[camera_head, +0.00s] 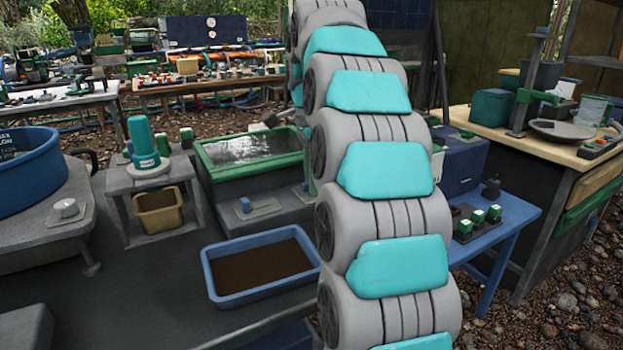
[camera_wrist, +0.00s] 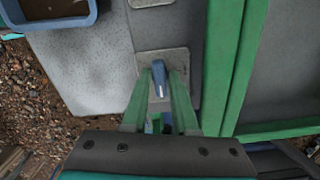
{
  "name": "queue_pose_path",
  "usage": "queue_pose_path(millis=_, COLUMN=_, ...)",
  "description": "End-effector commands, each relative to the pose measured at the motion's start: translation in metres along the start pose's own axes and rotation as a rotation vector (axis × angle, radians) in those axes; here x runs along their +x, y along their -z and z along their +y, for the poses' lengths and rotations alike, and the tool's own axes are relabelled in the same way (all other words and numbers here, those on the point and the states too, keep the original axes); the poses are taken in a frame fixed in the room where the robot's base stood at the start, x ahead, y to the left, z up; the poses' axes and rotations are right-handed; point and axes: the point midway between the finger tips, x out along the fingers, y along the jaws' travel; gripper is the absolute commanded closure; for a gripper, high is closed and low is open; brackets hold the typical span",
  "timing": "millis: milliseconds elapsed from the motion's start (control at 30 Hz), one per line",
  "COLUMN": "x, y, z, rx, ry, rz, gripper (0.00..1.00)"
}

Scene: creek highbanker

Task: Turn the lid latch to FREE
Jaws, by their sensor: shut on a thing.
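The lid latch (camera_wrist: 158,72) is a small blue lever with a pale line on it, on a grey metal plate beside the green-framed lid. In the wrist view it lies between the two green fingers of my gripper (camera_wrist: 160,80), which is shut on it. The lever runs roughly up and down in that view. No FREE mark is readable. The lid (camera_wrist: 238,70) is at the right there; in the head view the lid (camera_head: 250,147) is a green frame around a dark glossy panel. My arm hides most of the gripper area in the head view.
A blue-rimmed tray of brown material (camera_head: 260,268) stands in front of the lid. A turquoise-green bottle-like object (camera_head: 143,145) stands on a stand at left. A blue bench (camera_head: 510,222) is at right.

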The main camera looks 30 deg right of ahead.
Motion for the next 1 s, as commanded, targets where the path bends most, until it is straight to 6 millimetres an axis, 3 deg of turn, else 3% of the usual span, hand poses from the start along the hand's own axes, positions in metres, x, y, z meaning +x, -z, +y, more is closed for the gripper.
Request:
queue_pose_path(millis=367, x=-0.0015, y=-0.0001, z=-0.0008, rx=0.004, ry=0.005, rz=0.000, gripper=1.00)
queue_pose_path(millis=400, x=-0.0015, y=0.0000, z=-0.0008, rx=0.004, ry=0.005, rz=0.000, gripper=0.72)
queue_pose_path(millis=667, x=-0.0007, y=0.0000, z=-0.0004, rx=0.004, ry=0.002, rz=-0.001, gripper=0.43)
queue_pose_path(millis=1000, x=-0.0032, y=0.0008, z=0.0007, rx=0.004, ry=0.001, rz=-0.001, gripper=0.43)
